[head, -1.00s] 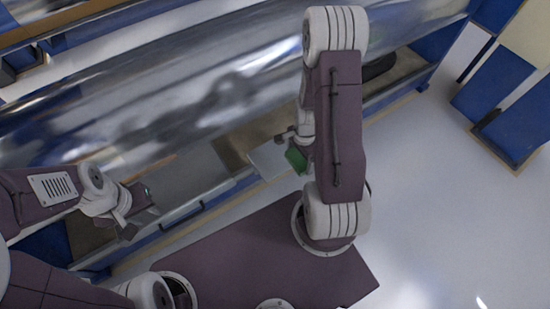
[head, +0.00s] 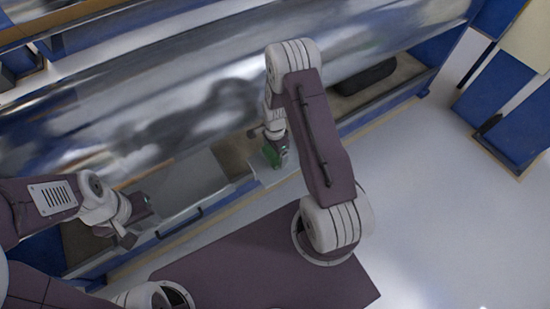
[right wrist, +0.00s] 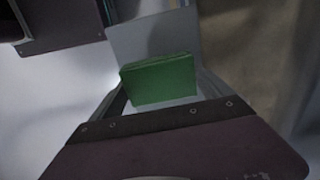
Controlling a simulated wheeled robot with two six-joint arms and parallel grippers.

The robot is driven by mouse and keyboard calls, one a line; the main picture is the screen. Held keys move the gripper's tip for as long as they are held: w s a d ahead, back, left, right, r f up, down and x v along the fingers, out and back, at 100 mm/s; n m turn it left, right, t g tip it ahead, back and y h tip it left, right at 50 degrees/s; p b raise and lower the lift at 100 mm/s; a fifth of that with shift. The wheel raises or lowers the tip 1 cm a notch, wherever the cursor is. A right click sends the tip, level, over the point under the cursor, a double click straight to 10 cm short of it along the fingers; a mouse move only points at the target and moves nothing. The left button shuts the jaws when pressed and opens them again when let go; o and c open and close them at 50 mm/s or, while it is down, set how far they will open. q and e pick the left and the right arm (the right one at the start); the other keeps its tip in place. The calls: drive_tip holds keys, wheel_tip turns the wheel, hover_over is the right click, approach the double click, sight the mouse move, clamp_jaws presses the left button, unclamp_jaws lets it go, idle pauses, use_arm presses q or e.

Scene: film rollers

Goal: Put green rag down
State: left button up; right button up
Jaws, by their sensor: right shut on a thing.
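My right gripper, also in the head view (head: 274,160), is shut on the rag. Behind the rag in the wrist view is a light grey plate (right wrist: 152,38); in the head view this plate (head: 263,180) lies under the gripper. I cannot tell whether the rag touches it. My left gripper (head: 140,212) hangs at the left over the machine's edge; its fingers are too small to read.
A large silver roller (head: 150,110) runs across the blue machine. A grey panel with a dark handle (head: 180,222) lies along its front. A dark object (head: 365,78) sits on the ledge at right. White floor (head: 440,220) is clear at right.

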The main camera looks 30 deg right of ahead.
sight(275, 158)
drive_tip(key=shift+f, duration=1.8)
drive_tip(key=shift+b, duration=0.3)
drive_tip(key=o, duration=0.9)
drive_tip(key=shift+f, duration=0.1)
drive_tip(key=shift+f+b, duration=0.3)
drive_tip(key=shift+b, duration=0.2)
drive_tip(key=r+p, duration=0.1)
drive_tip(key=r, duration=0.3)
drive_tip(key=r+p, duration=0.2)
drive_tip(key=r, duration=0.3)
drive_tip(key=shift+d+r, duration=0.2)
drive_tip(key=shift+r, duration=0.1)
drive_tip(key=s+a+r+n, duration=0.2)
drive_tip(key=s+r+n, duration=0.2)
drive_tip(key=r+n, duration=0.1)
drive_tip(key=s+a+r+n, duration=0.3)
drive_tip(key=s+r+n, duration=0.1)
drive_tip(key=r+n, duration=0.1)
drive_tip(key=s+a+r+n+t, duration=0.1)
drive_tip(key=s+a+r+n, duration=0.2)
drive_tip(key=s+r+n, duration=0.2)
drive_tip(key=shift+n, duration=1)
